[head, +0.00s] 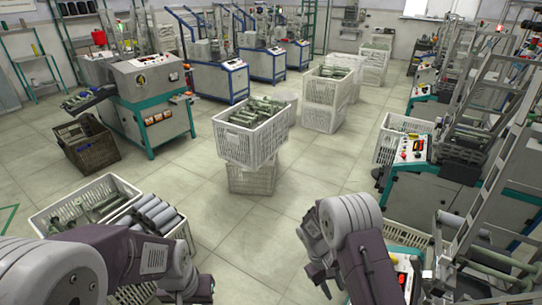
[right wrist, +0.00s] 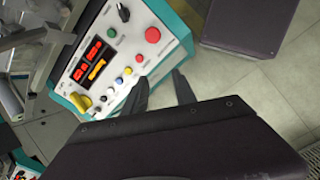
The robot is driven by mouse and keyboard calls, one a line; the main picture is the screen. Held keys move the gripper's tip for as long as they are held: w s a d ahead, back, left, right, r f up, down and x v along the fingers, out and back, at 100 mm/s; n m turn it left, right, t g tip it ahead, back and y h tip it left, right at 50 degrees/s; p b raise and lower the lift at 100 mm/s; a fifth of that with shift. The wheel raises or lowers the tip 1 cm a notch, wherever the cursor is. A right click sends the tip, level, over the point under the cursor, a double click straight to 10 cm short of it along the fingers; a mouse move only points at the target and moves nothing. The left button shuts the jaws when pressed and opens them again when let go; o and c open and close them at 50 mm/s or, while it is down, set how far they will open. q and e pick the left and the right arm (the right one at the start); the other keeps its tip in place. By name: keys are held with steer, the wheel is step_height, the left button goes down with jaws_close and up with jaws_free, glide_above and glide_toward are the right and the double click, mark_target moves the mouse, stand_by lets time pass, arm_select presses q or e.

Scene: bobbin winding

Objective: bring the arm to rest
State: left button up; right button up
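My right arm (head: 362,255) comes in at the bottom right of the head view, grey and dark purple, with nothing seen in its grasp. In the right wrist view the two dark fingers of my right gripper (right wrist: 160,88) stand apart with an empty gap. They overlap the lower edge of a machine's control panel (right wrist: 125,60) in that view; I cannot tell the distance. My left arm (head: 125,255) reaches in from the bottom left, in front of a white crate of bobbins. Its fingers cannot be made out.
White crates of bobbins (head: 246,145) are stacked mid-floor. A crate (head: 122,183) stands by my left arm, with grey cylinders (head: 155,215) next to it. Winding machines (head: 145,90) line the left and back, and more (head: 415,155) stand at right. The tiled floor (head: 285,205) between is clear.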

step_height(320, 180, up, 13)
steer(key=s+d+m+t+y, duration=0.1)
steer(key=m+t+y, duration=0.1)
steer(key=s+a+r+m+t+y, duration=0.1)
steer(key=s+a+m+y, duration=0.1)
steer(key=s, duration=0.8)
steer(key=shift+s+a+r+m+t+y, duration=0.15)
steer(key=shift+s+a+m+t+y, duration=0.15)
steer(key=shift+m, duration=0.4)
